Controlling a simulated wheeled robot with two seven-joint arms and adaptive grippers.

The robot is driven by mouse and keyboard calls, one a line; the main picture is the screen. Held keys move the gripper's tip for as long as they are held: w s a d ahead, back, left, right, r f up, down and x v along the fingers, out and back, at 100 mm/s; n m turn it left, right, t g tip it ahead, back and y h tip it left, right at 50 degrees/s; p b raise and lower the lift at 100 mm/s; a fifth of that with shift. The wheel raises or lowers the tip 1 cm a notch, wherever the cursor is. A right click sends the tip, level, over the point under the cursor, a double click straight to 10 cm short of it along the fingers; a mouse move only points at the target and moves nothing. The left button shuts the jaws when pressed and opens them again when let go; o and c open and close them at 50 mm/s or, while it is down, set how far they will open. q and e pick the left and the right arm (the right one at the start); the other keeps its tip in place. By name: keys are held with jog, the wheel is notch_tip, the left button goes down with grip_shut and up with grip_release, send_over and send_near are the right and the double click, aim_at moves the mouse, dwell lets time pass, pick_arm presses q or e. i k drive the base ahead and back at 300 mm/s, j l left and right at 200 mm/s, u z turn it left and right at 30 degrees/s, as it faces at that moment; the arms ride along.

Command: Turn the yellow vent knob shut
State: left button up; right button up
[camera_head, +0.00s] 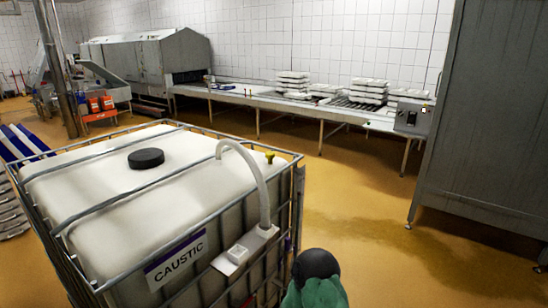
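The yellow vent knob (270,156) is small and sits on top of the white caustic tank (100,190), near its far right corner. It stands just right of a pale curved pipe (252,172). The knob is too small in the picture to tell how far it is turned. Neither of my grippers is in view, and nothing touches the knob.
A metal cage surrounds the tank, with a black lid (146,158) on top. A dark round thing above a green shape (315,292) is at the bottom edge; I cannot tell what it is. Bare floor (350,205) lies right of the tank, before a grey cabinet (485,120).

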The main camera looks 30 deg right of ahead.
aim_at(269, 155)
jog(key=i+l+u, duration=0.1)
jog(key=u, duration=0.2)
jog(key=l+u, duration=0.65)
jog(key=l, duration=0.65)
jog(key=k+l+u, duration=0.1)
jog(key=l+u, duration=0.25)
jog(key=l, duration=0.7)
